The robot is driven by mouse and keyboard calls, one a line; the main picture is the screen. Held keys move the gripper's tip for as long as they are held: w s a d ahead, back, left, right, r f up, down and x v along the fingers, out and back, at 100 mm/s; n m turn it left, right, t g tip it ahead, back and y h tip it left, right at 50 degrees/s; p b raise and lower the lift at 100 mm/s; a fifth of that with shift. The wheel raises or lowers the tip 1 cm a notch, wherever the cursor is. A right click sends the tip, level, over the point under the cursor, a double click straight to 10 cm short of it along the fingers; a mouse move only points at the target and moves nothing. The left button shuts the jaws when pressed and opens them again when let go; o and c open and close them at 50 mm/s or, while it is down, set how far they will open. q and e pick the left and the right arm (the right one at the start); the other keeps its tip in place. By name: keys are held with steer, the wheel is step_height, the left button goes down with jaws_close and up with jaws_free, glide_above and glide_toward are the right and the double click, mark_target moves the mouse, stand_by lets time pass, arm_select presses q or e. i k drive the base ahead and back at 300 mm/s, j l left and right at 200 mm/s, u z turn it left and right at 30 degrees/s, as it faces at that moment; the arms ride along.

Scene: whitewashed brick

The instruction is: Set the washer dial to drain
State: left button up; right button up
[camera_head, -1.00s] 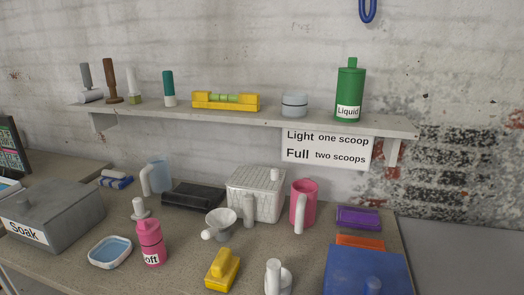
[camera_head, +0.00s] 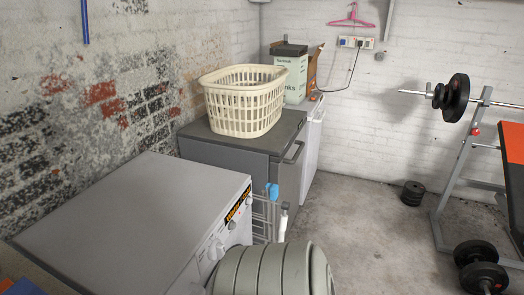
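The washer (camera_head: 120,225) is a pale grey box at the left, seen from above and to one side. Its control panel (camera_head: 228,240) faces right and is seen at a steep angle. An orange and black label (camera_head: 238,205) is on its far end. A round white dial (camera_head: 216,250) sticks out from the panel, with a smaller knob (camera_head: 232,225) beyond it. The dial markings and its setting cannot be read. Neither of my grippers is in view.
A ribbed grey-green rounded object (camera_head: 270,270) stands close in front of the washer. A wire rack (camera_head: 264,215) is beyond the panel. A cream basket (camera_head: 243,102) sits on a dark grey appliance (camera_head: 210,143). Open floor (camera_head: 345,230) lies right, before weights (camera_head: 480,265).

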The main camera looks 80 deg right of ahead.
mark_target(217, 250)
steer(key=z, duration=2.2)
